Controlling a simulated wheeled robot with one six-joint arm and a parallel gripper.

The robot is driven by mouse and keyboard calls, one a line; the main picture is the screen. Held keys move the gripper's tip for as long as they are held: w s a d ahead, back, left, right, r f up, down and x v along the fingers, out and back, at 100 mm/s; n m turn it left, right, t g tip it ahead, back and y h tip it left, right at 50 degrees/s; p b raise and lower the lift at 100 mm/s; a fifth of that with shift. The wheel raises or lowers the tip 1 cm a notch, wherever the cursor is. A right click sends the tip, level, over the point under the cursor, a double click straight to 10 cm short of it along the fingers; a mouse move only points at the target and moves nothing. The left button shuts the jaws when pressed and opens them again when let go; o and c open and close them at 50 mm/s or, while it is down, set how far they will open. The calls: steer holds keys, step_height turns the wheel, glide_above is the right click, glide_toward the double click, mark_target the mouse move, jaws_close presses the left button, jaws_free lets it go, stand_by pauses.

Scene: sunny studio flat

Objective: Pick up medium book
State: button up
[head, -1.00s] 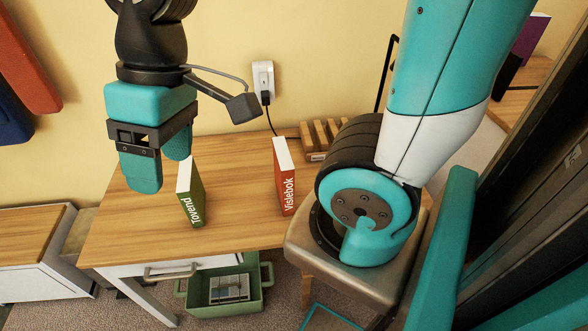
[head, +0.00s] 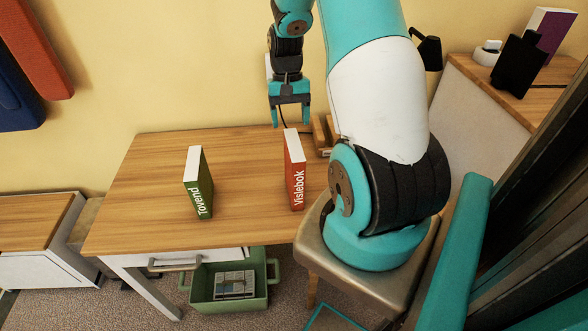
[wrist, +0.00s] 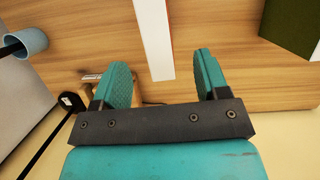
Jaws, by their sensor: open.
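A green book, "Tovend" (head: 200,190), and a red book, "Vislebok" (head: 296,175), stand upright on the wooden desk (head: 150,190). The frames do not settle which is the medium one. My gripper (head: 290,118) is open and empty, above and towards the back of the red book. In the wrist view, the white page edge of the red book (wrist: 155,45) runs up to the space between my open fingers (wrist: 163,68). The green book (wrist: 291,25) also shows at the upper right there, outside the fingers.
A wooden slatted rack (head: 321,133) stands behind the red book, partly hidden by my arm. A purple book (head: 548,35) and black items are on the right-hand cabinet. A green crate (head: 245,291) sits below the desk. The desk's left part is clear.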

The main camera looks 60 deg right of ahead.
mark_target(294, 143)
steer(key=x, duration=0.4)
steer(key=shift+a+f+p, duration=0.1)
steer(key=shift+f+p, duration=0.15)
steer(key=shift+p, duration=0.05)
steer(key=x, duration=0.1)
steer(key=p+x, duration=0.1)
steer(key=x, duration=0.2)
steer(key=shift+s+p, duration=0.3)
steer(key=shift+f, duration=0.55)
steer(key=shift+f, duration=0.2)
jaws_close()
